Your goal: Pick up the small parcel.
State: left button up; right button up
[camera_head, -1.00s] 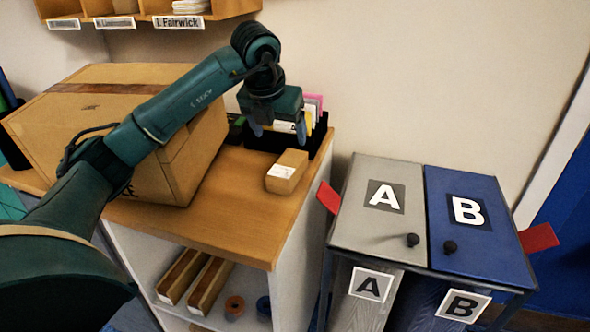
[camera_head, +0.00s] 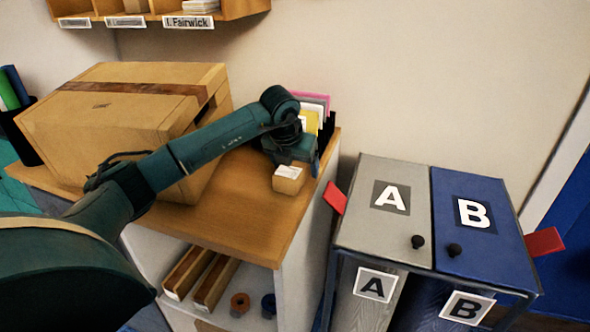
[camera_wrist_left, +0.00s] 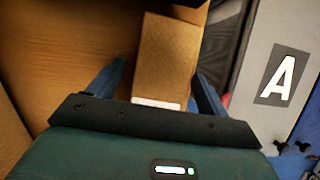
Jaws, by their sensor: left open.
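The small parcel (camera_head: 288,181) is a brown box with a white label, lying on the wooden counter top (camera_head: 240,215) near its right end. In the left wrist view the small parcel (camera_wrist_left: 165,58) lies between the two blue fingers of my left gripper (camera_wrist_left: 162,85). In the head view my left gripper (camera_head: 296,165) is low over the parcel and hides its far part. The gripper is open, with a gap between the parcel and the left finger; whether the right finger touches it I cannot tell. My right gripper is not in view.
A large carton (camera_head: 115,115) stands on the counter to the left. A black file holder with coloured cards (camera_head: 314,112) stands behind the gripper. Bins A (camera_head: 375,225) and B (camera_head: 495,245) with lids are right of the counter. The counter's front is clear.

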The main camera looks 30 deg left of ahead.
pick_arm(q)
jog(key=shift+c, duration=0.2)
jog(key=c, duration=1.1)
jog(key=shift+r, duration=0.1)
